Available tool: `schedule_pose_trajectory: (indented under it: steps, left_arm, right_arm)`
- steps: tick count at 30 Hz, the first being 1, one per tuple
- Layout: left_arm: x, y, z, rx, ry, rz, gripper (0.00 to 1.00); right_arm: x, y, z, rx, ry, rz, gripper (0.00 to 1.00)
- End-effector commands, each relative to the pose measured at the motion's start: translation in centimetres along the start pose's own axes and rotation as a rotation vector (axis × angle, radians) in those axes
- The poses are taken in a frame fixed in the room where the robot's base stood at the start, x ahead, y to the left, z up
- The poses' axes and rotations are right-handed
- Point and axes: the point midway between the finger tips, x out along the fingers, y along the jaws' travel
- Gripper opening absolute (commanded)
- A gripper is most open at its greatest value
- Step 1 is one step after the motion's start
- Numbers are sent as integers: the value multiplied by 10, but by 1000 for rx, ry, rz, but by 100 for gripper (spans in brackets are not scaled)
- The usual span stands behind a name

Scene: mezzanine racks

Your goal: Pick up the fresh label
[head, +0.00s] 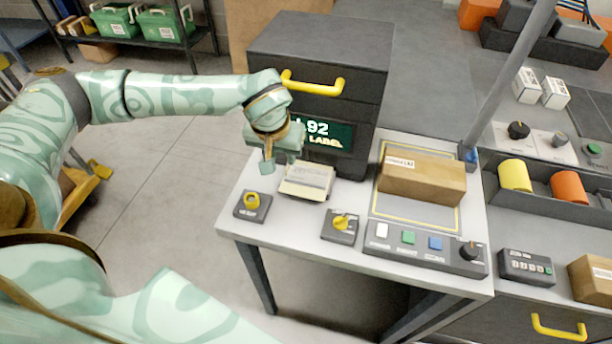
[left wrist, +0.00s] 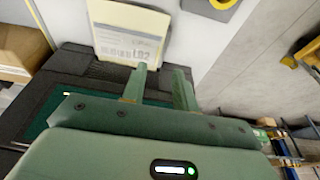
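The fresh label (head: 305,181) is a pale cream card lying at the front of the dark label printer (head: 317,75). In the left wrist view the label (left wrist: 128,35) shows grey print ending in "L92", just beyond the fingertips. My left gripper (head: 278,162) is at the printer's front, just left of and behind the label. In the left wrist view its two fingers (left wrist: 160,78) stand apart with nothing between them. I cannot tell whether a finger touches the label. The printer's screen is partly covered by my gripper. My right gripper is not in view.
A cardboard box (head: 423,180) sits on the yellow-outlined pad right of the printer. Yellow-knob switches (head: 252,205) (head: 342,225) and a button panel (head: 425,246) line the table's front. The printer's yellow handle (head: 312,85) juts out near my left wrist.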

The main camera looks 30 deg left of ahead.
Motion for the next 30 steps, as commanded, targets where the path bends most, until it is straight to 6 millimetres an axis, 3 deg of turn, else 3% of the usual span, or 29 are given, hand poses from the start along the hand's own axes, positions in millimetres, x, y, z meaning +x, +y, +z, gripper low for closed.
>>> schedule_pose_trajectory:
  steps: [10,19,22,30]
  left_arm:
    - [49,5,-4,0,-2,0,29]
    - [53,5,-5,-1,1,1,29]
    - [53,5,-5,-1,1,1,1]
    - [53,5,-5,-1,1,1,0]
  right_arm:
    - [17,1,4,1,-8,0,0]
    - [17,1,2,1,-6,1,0]
    - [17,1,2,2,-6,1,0]
    - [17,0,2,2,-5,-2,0]
